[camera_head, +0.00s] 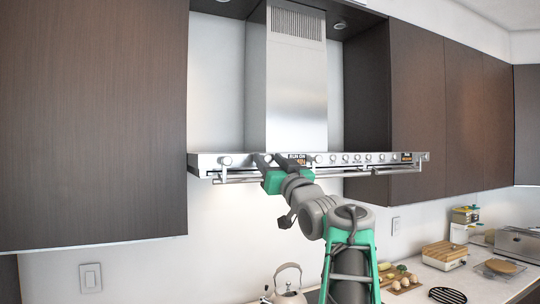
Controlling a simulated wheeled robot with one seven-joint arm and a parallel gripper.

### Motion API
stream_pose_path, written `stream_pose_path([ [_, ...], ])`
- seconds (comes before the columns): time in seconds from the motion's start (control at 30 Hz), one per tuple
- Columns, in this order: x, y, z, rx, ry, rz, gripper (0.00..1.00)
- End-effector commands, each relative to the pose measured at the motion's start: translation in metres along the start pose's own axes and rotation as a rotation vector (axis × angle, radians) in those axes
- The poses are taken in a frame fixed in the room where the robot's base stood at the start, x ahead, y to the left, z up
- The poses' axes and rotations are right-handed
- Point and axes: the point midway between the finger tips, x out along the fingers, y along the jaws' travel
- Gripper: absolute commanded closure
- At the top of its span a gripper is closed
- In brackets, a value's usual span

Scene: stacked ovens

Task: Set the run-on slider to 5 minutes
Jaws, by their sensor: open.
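The range hood (295,90) is a steel chimney above a wide, thin control strip (362,158). The digits are too small to read surely. The run-on slider cannot be made out.
Several knobs line the strip, and a rail (240,178) runs below it. Dark cabinets flank the hood at left (95,120) and right (450,120). A kettle (287,284), a board with food (400,283) and a toaster-like appliance (518,244) stand on the counter below.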

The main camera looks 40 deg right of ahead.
Motion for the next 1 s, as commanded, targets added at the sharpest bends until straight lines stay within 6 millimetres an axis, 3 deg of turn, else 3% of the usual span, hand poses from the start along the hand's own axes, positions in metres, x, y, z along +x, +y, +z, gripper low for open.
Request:
stream_pose_path([
  [0.2,0.0001,-0.0003,0.0006,0.000,0.000,0.000,0.57],
  [0.73,-0.0001,-0.0004,0.0006,0.000,0.000,0.000,1.00],
  [1.0,-0.0001,-0.0004,0.0005,0.000,0.000,0.000,1.00],
])
